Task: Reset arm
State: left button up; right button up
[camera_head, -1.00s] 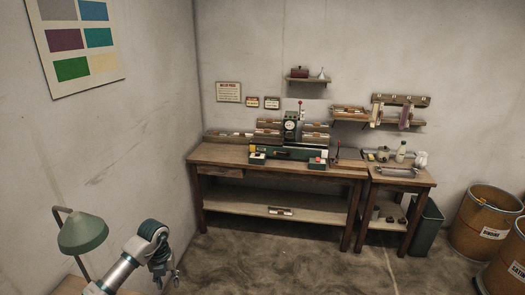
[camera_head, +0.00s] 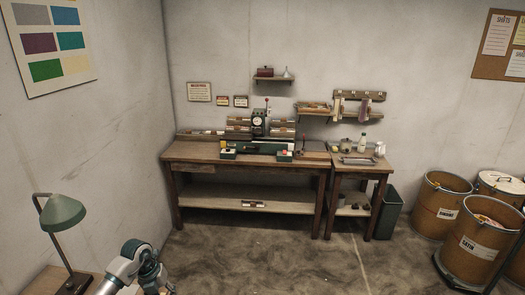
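My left arm comes in at the bottom left, with white and teal links. My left gripper (camera_head: 164,289) is at the bottom edge of the picture. Its fingertips are cut off, so I cannot tell whether it is open or shut, and I see nothing held. My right arm and gripper are not in view. The tape winding machine (camera_head: 258,140) stands on the long wooden workbench (camera_head: 200,153) by the far wall, well away from my arm.
A green desk lamp (camera_head: 62,212) stands left of my arm. A small side table (camera_head: 372,168) adjoins the workbench, with a dark bin (camera_head: 388,212) beside it. Several labelled drums, one marked satin (camera_head: 478,248), stand at right. The middle floor is open.

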pick_arm(q)
jog(key=d+f+n+t+h, duration=0.4)
jog(key=d+f+h, duration=0.2)
jog(key=d, duration=0.6)
jog(key=d+f+n+t+h, duration=0.4)
jog(key=d+f+h, duration=0.15)
jog(key=d, duration=0.65)
jog(key=s+a+f+n+t+y, duration=0.1)
jog(key=s+a+f+n+y, duration=0.4)
jog(key=f, duration=0.4)
jog(key=s+a+f+n+t+y, duration=0.1)
jog(key=s+a+f+n+y, duration=0.25)
jog(key=f+n, duration=0.45)
jog(key=s+a+f+n+y, duration=0.4)
jog(key=s+a+f+n, duration=0.15)
jog(key=f, duration=0.45)
jog(key=s+f+n+g, duration=0.2)
jog(key=s+f+g, duration=0.2)
jog(key=s, duration=1)
jog(key=s+f+n+g+y, duration=0.1)
jog(key=s+f+g, duration=0.3)
jog(key=s+f, duration=0.6)
jog(key=shift+s+n+g, duration=0.3)
jog(key=shift+s+n, duration=0.55)
jog(key=shift+s, duration=1.8)
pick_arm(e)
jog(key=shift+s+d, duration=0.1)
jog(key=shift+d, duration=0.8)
